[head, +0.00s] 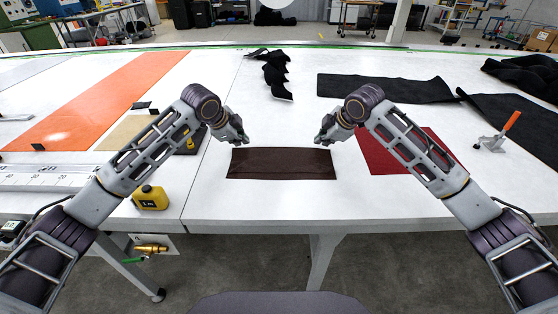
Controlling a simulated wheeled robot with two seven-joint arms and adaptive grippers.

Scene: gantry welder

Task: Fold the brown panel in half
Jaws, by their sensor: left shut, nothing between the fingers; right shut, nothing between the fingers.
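The brown panel (281,164) lies flat on the white table in the middle of the head view. It is a dark rectangle, wider than deep, with a faint line along its lower part; I cannot tell whether it is one layer or two. My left gripper (243,140) is shut and empty near the panel's far left corner. My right gripper (320,140) is shut and empty near its far right corner. Both appear just above or beyond the panel's far edge, and I cannot tell whether they touch it.
A red panel (375,152) lies to the right, partly behind my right arm. A yellow tape measure (150,197) sits at the left. Black fabric (385,88) and an orange-handled clamp (497,132) lie further right. The table in front of the brown panel is clear.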

